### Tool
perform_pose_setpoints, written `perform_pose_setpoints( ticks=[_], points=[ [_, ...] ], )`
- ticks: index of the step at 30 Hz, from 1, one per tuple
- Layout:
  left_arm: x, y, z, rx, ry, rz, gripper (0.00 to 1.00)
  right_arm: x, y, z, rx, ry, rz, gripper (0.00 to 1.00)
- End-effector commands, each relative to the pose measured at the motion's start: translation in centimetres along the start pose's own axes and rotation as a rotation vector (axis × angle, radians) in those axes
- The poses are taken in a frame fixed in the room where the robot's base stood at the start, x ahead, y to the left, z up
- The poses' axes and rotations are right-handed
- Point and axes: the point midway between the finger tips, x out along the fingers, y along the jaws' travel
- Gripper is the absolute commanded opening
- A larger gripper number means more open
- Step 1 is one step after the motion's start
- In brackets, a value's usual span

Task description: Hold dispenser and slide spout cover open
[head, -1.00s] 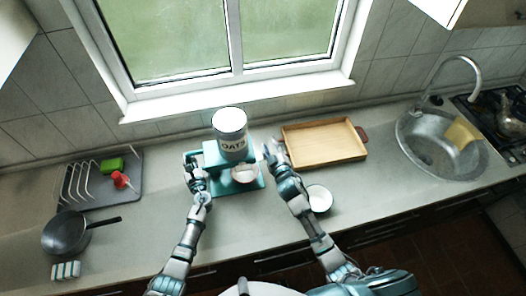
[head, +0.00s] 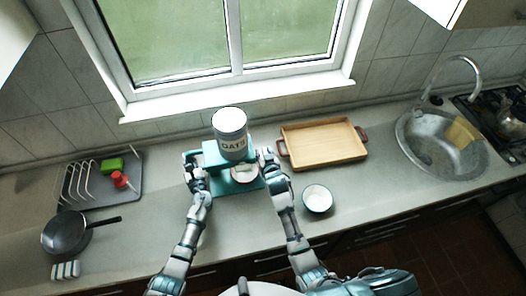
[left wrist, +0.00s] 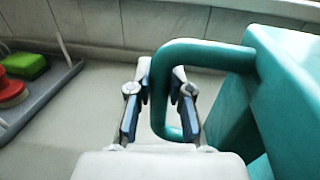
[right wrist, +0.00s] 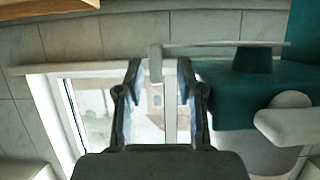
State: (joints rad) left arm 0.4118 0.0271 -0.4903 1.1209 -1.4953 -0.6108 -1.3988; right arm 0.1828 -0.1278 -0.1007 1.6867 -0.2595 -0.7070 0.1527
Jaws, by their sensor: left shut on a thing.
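The teal dispenser (head: 213,155), with a canister labelled OATS (head: 230,135) on top, stands on the counter below the window. My left gripper (head: 193,172) is shut on the teal side handle (left wrist: 158,95), with one finger on each side of its upright bar. The spout cover appears as a thin pale bar with an end tab (right wrist: 155,64), sticking out of the dispenser's side in the right wrist view. My right gripper (right wrist: 158,75) is open, its fingers on either side of the tab with visible gaps. A bowl (head: 244,174) sits under the spout, partly hidden.
A second bowl (head: 317,199) stands to the right on the counter. A wooden tray (head: 323,142) lies behind it, near the right gripper. A dish rack (head: 130,190) and a pan (head: 66,234) are at left. The sink (head: 440,140) is at far right.

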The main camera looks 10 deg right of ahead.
Motion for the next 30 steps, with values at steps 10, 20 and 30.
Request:
perform_pose_setpoints(
  ticks=[10,20,30],
  points=[
    [-0.1,0.0,-0.1,-0.001,0.001,-0.001,0.0,1.5,0.0,0.0,0.0,0.001,0.0,0.38],
    [-0.1,0.0,-0.1,0.0,0.001,-0.001,0.0,1.5,-0.1,0.0,-0.001,0.001,-0.001,0.0],
    [-0.1,-0.1,-0.1,0.0,0.001,-0.002,0.0,1.5,1.9,0.1,-0.004,0.0,0.002,0.0]
  ],
)
